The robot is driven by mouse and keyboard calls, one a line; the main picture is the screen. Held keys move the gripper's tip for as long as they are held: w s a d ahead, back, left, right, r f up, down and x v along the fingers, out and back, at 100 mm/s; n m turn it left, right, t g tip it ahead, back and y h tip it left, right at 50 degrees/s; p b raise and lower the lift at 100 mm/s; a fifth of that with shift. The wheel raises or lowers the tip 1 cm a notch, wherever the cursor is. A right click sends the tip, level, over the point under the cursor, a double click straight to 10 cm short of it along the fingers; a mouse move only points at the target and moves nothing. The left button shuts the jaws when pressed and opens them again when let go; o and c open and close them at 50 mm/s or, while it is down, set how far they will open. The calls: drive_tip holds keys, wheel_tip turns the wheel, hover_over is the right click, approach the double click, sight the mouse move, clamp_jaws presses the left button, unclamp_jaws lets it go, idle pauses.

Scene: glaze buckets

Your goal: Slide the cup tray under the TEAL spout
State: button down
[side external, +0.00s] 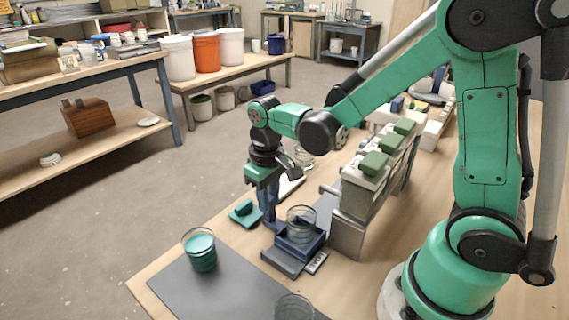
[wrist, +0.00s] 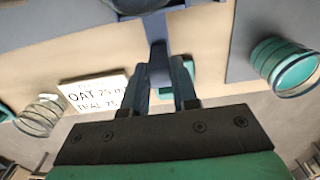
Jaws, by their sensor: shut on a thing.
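The cup tray (side external: 300,246) is a small dark blue box on a grey-blue track, at the near end of the dispenser (side external: 350,200). A clear glass cup (side external: 301,224) stands in it and looks empty. My gripper (side external: 269,212) points down at the tray's left side. In the wrist view my gripper (wrist: 166,88) is shut on the tray's upright blue handle (wrist: 157,58). The dispenser has several green-topped units; its spouts are hidden, so I cannot tell which is teal. A small tag (side external: 316,262) lies beside the tray, too small to read.
A glass of teal glaze (side external: 203,253) stands on a dark mat (side external: 222,295); it also shows in the wrist view (wrist: 285,68). A teal block (side external: 245,211) lies left of my gripper. An empty glass (wrist: 40,116) stands nearby.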

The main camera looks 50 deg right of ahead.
drive_tip(key=shift+d, duration=4.7)
drive_tip(key=shift+d, duration=2.1)
drive_tip(key=c, duration=0.8)
unclamp_jaws()
drive_tip(key=shift+o, duration=0.2)
drive_tip(key=shift+r, duration=0.1)
wheel_tip(320, 180, up, 7)
